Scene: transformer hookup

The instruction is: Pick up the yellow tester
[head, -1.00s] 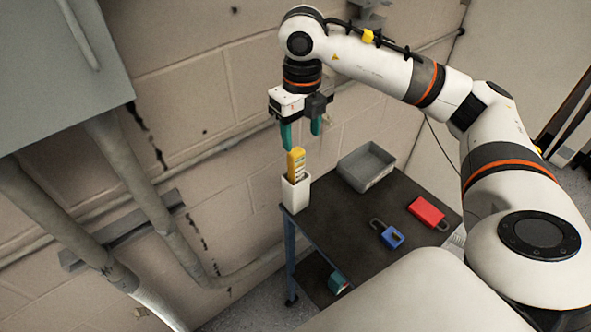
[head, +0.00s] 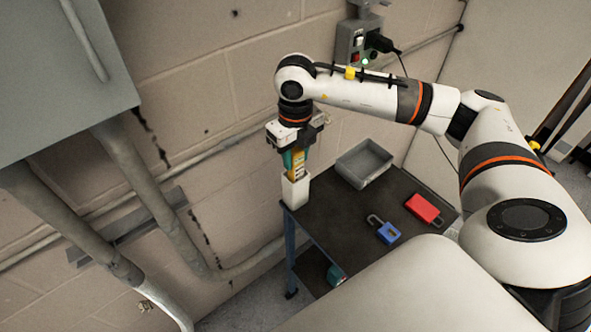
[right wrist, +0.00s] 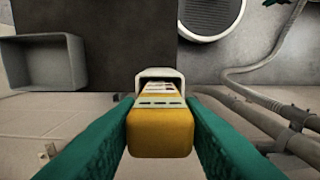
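The yellow tester (head: 298,170) stands upright in a white holder (head: 295,190) at the table's left corner. My right gripper (head: 298,158) is above the holder and points down, its teal fingers on either side of the tester. In the right wrist view the tester (right wrist: 160,130) is between the two fingers, with its lower end inside the holder (right wrist: 159,74). The fingers look spread beside the tester; whether they touch it is hard to see. My left gripper is not in view.
The dark table (head: 335,215) also holds a grey bin (head: 364,163), a blue padlock (head: 387,231) and a red padlock-like object (head: 424,208). A block wall with pipes (head: 150,195) is close on the left. A grey wall box (head: 360,42) with a plug is behind my right arm.

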